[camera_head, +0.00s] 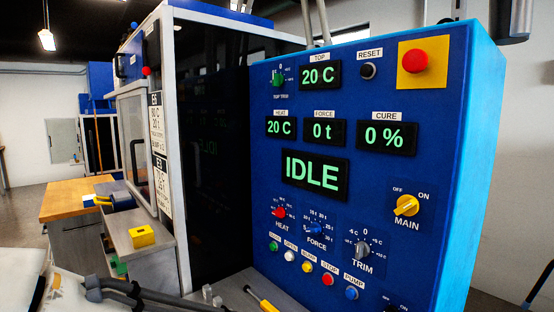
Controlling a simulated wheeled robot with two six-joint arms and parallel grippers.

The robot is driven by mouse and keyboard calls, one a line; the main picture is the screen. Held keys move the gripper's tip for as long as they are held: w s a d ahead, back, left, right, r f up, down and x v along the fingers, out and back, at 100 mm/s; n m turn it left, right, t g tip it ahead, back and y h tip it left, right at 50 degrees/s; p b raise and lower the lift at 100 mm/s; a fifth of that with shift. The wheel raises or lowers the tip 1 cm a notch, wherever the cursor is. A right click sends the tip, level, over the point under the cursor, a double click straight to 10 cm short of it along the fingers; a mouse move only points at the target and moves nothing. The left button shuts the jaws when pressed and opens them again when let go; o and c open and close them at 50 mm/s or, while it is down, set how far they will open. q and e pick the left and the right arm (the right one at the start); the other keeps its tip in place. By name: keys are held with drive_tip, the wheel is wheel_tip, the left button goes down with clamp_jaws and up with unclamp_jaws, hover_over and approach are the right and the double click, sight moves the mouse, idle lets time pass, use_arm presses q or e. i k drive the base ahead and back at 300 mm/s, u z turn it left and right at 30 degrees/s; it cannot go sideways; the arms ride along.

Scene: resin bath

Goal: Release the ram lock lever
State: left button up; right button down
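I cannot make out a part clearly marked as the ram lock lever. A thin yellow-handled part (262,300) with a dark section shows at the bottom, below the blue control panel (225,0); I cannot tell whether it is the lever. Dark jointed parts (120,290) come in from the lower left and look like my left arm. Small light grey tips (212,297) show near their end, cut off by the lower edge, so their opening is unclear. My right gripper is not in view.
The panel display (314,174) reads IDLE, with 20 C, 0 t and 0 %. A red emergency button (415,61) and yellow main switch (406,205) are on its right. A dark press cabinet (215,130) stands left of it. A wooden-topped bench (70,200) is farther left.

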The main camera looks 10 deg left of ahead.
sight(147, 70)
drive_tip(key=u, duration=0.4)
drive_tip(key=k, duration=0.55)
drive_tip(key=u, duration=1.5)
drive_tip(key=i, duration=1.45)
drive_tip(key=z, duration=0.65)
drive_tip(key=i, duration=0.65)
drive_tip(key=z, duration=0.65)
